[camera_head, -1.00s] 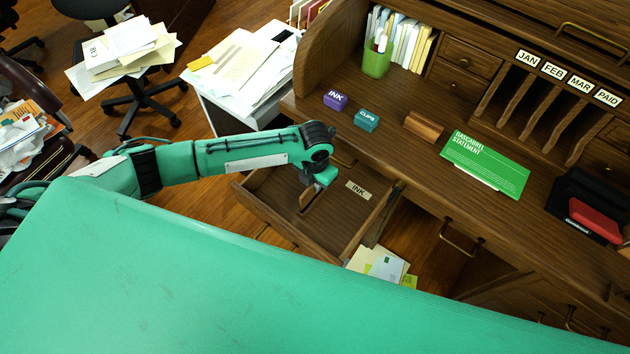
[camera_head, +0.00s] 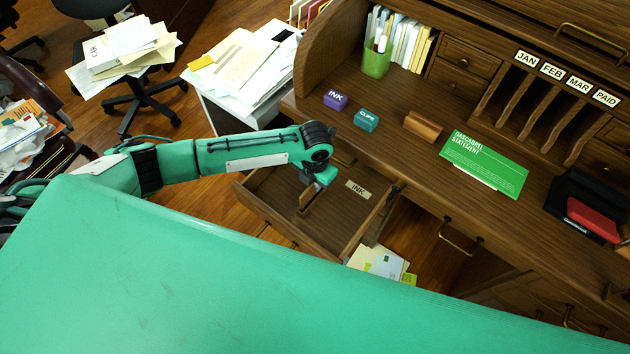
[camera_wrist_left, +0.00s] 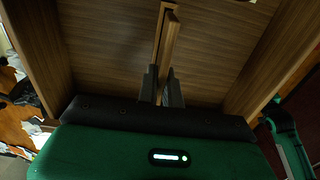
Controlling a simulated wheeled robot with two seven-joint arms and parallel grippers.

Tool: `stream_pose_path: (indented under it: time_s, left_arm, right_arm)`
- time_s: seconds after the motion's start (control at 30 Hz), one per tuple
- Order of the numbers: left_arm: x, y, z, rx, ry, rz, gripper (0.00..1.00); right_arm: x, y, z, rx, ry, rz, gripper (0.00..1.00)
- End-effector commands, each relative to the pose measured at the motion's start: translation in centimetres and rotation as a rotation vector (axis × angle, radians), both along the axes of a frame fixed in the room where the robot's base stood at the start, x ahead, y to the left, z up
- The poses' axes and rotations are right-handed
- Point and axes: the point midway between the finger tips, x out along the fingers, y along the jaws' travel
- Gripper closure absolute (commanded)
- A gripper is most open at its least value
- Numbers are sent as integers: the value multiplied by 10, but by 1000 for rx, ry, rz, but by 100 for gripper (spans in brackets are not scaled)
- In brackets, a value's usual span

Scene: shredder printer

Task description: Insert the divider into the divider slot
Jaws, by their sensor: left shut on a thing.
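The divider (camera_head: 306,198) is a thin brown wooden board. My left gripper (camera_head: 313,189) is shut on it, inside the open wooden drawer (camera_head: 335,224). In the left wrist view, the divider (camera_wrist_left: 171,42) stands on edge between the two dark fingers of the left gripper (camera_wrist_left: 162,88), with the drawer's floor (camera_wrist_left: 100,45) beyond it. The divider's lower edge is hidden, and I cannot make out the slot or tell whether the board sits in it. My right gripper is in neither view.
An INK label (camera_head: 357,190) lies in the drawer. On the desk (camera_head: 390,145) above are a purple INK box (camera_head: 335,100), a teal CLIPS box (camera_head: 366,120), a brown wooden block (camera_head: 423,125) and a green statement sheet (camera_head: 485,165). Papers (camera_head: 383,265) lie below the drawer.

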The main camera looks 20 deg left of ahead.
Motion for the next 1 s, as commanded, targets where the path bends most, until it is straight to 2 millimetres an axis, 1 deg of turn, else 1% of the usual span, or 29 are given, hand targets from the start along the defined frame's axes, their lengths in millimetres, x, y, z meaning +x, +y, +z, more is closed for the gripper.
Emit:
stream_pose_path:
  time_s: [0.03,0.07,0.4,1.0]
  left_arm:
    - [0,0,0,0,0,0,100]
    - [0,0,0,0,0,0,100]
    - [0,0,-9,0,0,0,100]
    - [0,0,-27,0,0,-1,100]
  right_arm:
    - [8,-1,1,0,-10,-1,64]
    - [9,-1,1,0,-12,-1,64]
    - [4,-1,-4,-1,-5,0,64]
    - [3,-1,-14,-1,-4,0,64]
